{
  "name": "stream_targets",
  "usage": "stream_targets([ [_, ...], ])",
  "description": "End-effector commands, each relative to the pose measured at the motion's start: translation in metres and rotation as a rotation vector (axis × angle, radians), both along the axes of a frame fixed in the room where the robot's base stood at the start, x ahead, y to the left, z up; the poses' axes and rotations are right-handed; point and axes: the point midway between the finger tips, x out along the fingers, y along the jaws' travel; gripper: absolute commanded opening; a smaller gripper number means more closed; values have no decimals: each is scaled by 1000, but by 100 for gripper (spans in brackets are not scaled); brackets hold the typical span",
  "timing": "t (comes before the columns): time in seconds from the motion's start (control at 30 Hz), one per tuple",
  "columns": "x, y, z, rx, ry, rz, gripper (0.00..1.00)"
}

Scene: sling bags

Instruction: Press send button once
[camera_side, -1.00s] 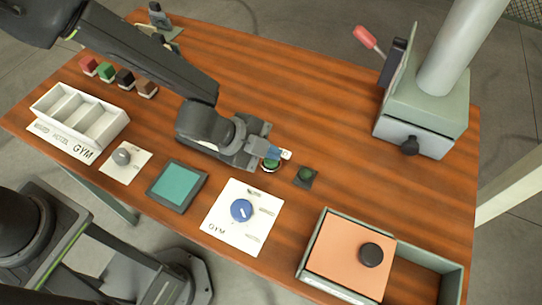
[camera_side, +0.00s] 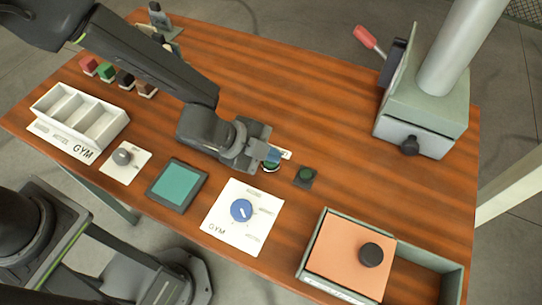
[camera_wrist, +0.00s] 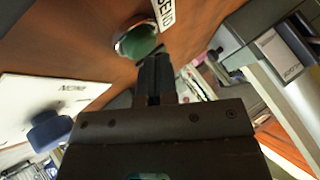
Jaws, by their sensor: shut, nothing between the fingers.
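The send button is a green dome in a pale ring, beside a white label (camera_wrist: 166,12) reading SEND. In the wrist view the fingertips (camera_wrist: 154,62) overlap the button's near edge. I cannot tell whether they touch it.
A second green button (camera_side: 306,174) on a dark plate sits close to the right. A white card with a blue knob (camera_side: 241,210) lies in front. An orange-lidded box (camera_side: 340,255) stands front right, and a grey press-like device (camera_side: 425,120) stands back right.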

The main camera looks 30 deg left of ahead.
Motion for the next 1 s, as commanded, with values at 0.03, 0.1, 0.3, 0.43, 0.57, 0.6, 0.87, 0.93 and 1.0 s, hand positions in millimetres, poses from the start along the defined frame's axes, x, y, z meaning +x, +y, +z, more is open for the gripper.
stream_targets([
  [0.03, 0, 0, -1, 1, 1, 0, 0],
  [0.1, 0, 0, -2, 1, 2, -1, 0],
  [0.3, 0, 1, -5, 2, 2, 0, 0],
  [0.43, 0, 1, -5, 2, 2, 1, 0],
  [0.57, 0, 1, -5, 2, 2, 0, 0],
  [0.6, 0, 1, -5, 2, 2, 0, 0],
  [0.87, 0, 0, 7, 2, 0, -1, 0],
  [0.93, 0, 0, 10, 2, 0, -1, 0],
  [1.0, 0, 0, 13, 0, -1, -1, 0],
])
